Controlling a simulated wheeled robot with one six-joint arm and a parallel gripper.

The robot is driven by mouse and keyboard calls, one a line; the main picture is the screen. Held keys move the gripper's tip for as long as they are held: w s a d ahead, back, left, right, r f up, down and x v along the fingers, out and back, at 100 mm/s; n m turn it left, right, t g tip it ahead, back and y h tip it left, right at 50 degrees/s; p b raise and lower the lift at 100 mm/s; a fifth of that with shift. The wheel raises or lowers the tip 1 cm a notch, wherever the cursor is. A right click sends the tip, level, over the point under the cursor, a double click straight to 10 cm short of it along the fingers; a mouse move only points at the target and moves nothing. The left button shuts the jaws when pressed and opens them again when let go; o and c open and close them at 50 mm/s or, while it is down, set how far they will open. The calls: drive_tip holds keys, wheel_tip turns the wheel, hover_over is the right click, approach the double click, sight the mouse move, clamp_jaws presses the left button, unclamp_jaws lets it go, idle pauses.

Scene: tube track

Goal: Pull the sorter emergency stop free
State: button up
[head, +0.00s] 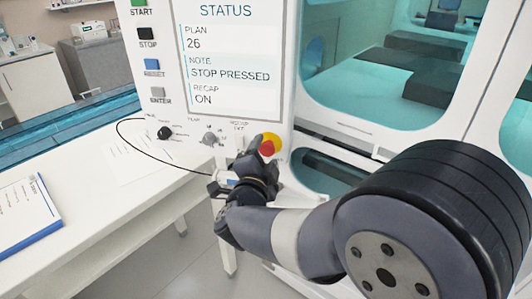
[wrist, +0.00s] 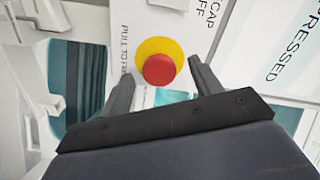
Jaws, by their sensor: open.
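The emergency stop is a red mushroom button on a yellow round base on the white sorter panel. In the head view the stop (head: 267,148) shows just beyond my gripper (head: 257,158), which partly overlaps its base. In the wrist view the stop (wrist: 159,69) sits ahead of my gripper (wrist: 160,80), between the lines of its two open fingers. The fingers are apart and I see no contact with the button. Lettering beginning "PULL TO" runs beside the yellow base. The status screen (head: 230,58) above reads "STOP PRESSED", plan 26 and recap on.
A column of buttons, including a blue reset (head: 152,64), lies left of the screen. Knobs (head: 209,138) sit below it. A white table (head: 100,205) with a blue-edged booklet (head: 27,218) stands at left. Teal windows (head: 385,70) of the sorter are at right.

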drive_tip(key=b+v, duration=0.1)
drive_tip(key=v, duration=0.8)
drive_tip(key=shift+s, duration=0.2)
drive_tip(key=shift+w, duration=0.1)
drive_tip(key=p+x, duration=0.1)
drive_tip(key=x, duration=1)
drive_tip(key=shift+w+p, duration=0.15)
drive_tip(key=shift+p, duration=0.15)
